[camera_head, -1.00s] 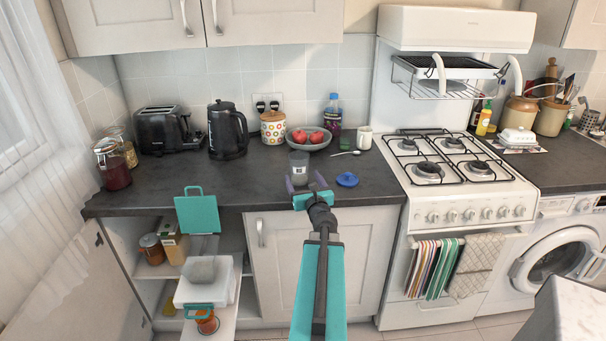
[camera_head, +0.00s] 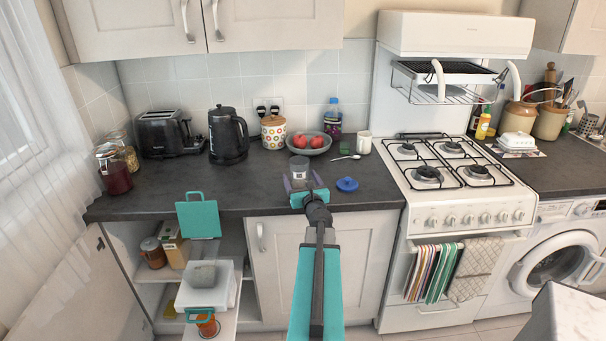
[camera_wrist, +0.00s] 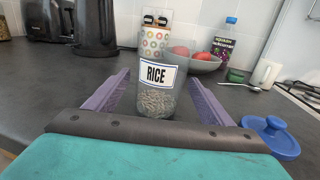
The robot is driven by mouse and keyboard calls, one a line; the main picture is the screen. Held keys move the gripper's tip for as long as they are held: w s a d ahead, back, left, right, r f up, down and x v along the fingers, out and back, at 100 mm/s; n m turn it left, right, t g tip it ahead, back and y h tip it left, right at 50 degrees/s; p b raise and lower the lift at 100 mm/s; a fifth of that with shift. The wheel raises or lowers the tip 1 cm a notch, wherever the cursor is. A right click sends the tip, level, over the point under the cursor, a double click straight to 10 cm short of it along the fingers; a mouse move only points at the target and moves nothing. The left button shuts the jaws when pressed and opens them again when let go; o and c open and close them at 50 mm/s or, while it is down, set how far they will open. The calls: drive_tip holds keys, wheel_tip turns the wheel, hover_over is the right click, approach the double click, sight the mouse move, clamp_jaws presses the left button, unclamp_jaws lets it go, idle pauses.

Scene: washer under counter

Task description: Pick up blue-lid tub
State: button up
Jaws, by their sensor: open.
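The tub (camera_head: 299,171) is a clear upright container on the dark counter, near its front edge. In the wrist view the tub (camera_wrist: 156,92) has a RICE label and pale grains in its lower part. Its top looks open. A blue lid (camera_head: 347,184) lies on the counter to its right, apart from it; it also shows in the wrist view (camera_wrist: 270,135). My gripper (camera_head: 304,182) is open just in front of the tub. Its two purple fingers (camera_wrist: 158,84) point forward to either side of the tub, with visible gaps. The far fingertips' exact depth is unclear.
Behind the tub stand a patterned canister (camera_head: 274,132), a bowl of red fruit (camera_head: 309,144) and a bottle (camera_head: 333,118). A white mug (camera_head: 364,142) and spoon (camera_head: 345,157) are to the right. The counter left of the tub is clear up to the kettle (camera_head: 228,136).

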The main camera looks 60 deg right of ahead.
drive_tip(key=shift+w+d, duration=0.45)
idle(0.3)
drive_tip(key=c, duration=1.7)
drive_tip(key=shift+o, duration=0.2)
drive_tip(key=shift+r, duration=0.2)
